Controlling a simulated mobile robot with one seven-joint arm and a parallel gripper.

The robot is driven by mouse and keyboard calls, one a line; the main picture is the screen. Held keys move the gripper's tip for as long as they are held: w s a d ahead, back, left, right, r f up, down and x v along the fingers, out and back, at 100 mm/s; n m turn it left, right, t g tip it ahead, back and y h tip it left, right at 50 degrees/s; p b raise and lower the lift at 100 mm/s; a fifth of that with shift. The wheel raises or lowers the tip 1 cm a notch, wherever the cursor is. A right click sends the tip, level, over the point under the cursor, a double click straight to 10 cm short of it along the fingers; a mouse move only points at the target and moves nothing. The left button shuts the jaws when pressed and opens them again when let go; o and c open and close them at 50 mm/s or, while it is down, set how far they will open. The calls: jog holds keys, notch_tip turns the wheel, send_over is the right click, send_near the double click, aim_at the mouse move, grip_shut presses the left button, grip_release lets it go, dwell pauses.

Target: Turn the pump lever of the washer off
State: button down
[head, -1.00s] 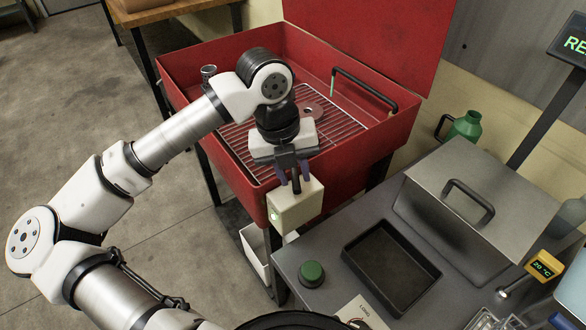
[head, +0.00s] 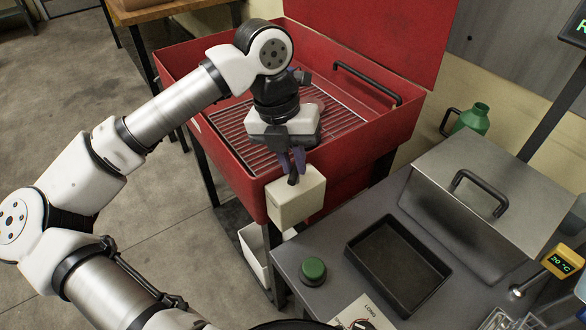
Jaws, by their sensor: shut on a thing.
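The washer (head: 240,175) is a red open-topped basin on legs, with its red lid raised at the back. A cream pump box (head: 298,203) is fixed at its front corner. The dark pump lever (head: 293,179) stands at the top of this box, tilted. My gripper (head: 292,163) points down over the box. Its purple-grey fingers are shut on the upper part of the lever and hide that part. No lit lamp shows on the box.
A grey bench with a black tray (head: 360,250), a green button (head: 313,270) and a lidded metal tank (head: 470,205) stands at the right front. A green jug (head: 472,119) is behind it. A wire rack (head: 240,135) lies in the basin.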

jog(key=m+b, duration=0.1)
jog(key=m, duration=0.1)
jog(key=m+b, duration=0.1)
jog(key=shift+w+f+m+g, duration=0.15)
jog(key=shift+m+g, duration=0.15)
jog(key=shift+m, duration=0.1)
jog(key=m+b, duration=0.2)
jog(key=m, duration=0.2)
jog(key=shift+w+g+y, duration=0.15)
jog(key=shift+g+y, duration=0.15)
jog(key=shift+y, duration=0.1)
jog(key=shift+r+m, duration=0.2)
jog(key=shift+m, duration=0.1)
jog(key=c, duration=1.4)
grip_release()
notch_tip(320, 180, up, 14)
jog(key=w+a+p, duration=0.1)
jog(key=w, duration=0.1)
jog(key=shift+a+f, duration=0.25)
jog(key=shift+a, duration=0.05)
jog(key=shift+d, duration=0.1)
